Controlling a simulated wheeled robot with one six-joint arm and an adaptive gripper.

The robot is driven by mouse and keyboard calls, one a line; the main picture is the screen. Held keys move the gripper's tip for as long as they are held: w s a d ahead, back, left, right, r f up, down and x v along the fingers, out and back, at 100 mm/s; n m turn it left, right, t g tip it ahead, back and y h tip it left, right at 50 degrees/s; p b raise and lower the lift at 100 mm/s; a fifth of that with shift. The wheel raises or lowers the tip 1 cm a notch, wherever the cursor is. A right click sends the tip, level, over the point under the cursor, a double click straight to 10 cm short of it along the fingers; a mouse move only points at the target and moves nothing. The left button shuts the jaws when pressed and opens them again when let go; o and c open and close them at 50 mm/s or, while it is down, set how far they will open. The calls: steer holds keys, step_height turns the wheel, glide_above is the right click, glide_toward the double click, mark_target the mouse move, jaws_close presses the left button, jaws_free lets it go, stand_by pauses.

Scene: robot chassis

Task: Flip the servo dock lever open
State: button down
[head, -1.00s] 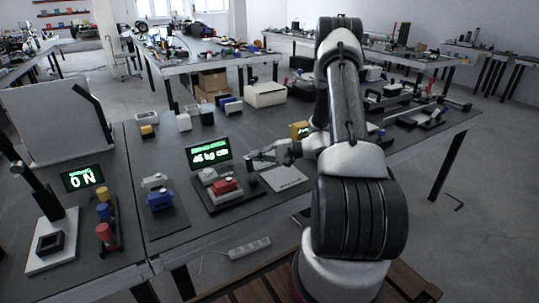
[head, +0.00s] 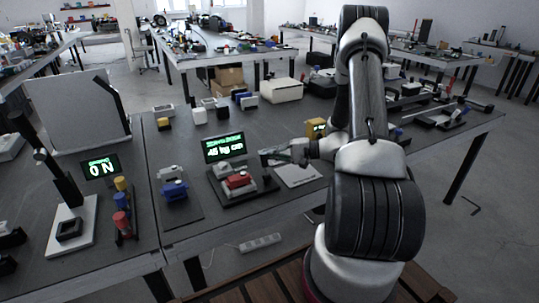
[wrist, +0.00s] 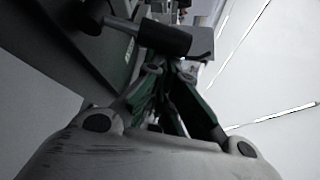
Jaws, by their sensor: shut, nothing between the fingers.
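The servo dock (head: 215,187) stands on the dark bench. It carries a red block (head: 238,180) and has a green-lit screen (head: 224,147) behind it reading 45 kg cm. My gripper (head: 264,155) is at the dock's right side, just right of the screen, with its fingers pointing left. In the wrist view my gripper (wrist: 170,72) has its fingers together and empty. A dark cylindrical handle (wrist: 165,38), probably the dock lever, lies across the view just beyond the fingertips. I cannot tell whether they touch it.
A blue block on a stand (head: 174,186) is left of the dock. A flat pale plate (head: 298,174) lies to its right, under my arm. A yellow device (head: 316,128) stands behind my gripper. A force tester with a 0 N screen (head: 101,167) is at far left.

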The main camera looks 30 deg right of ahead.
steer(key=shift+s+r+n, duration=0.1)
steer(key=shift+s+n, duration=0.1)
steer(key=shift+n, duration=0.1)
steer(key=shift+s+r+n+t+y, duration=0.4)
steer(key=shift+s+n+t, duration=0.1)
steer(key=shift+s, duration=0.1)
steer(key=shift+s+r, duration=0.2)
steer(key=shift+s, duration=1.25)
steer(key=shift+s, duration=0.15)
steer(key=w+d+r, duration=0.1)
steer(key=w+d, duration=0.1)
steer(key=w, duration=0.2)
steer(key=v, duration=0.3)
steer(key=f+v, duration=0.1)
steer(key=v, duration=0.2)
steer(key=f+v, duration=0.1)
steer(key=v, duration=0.2)
steer(key=shift+s, duration=0.2)
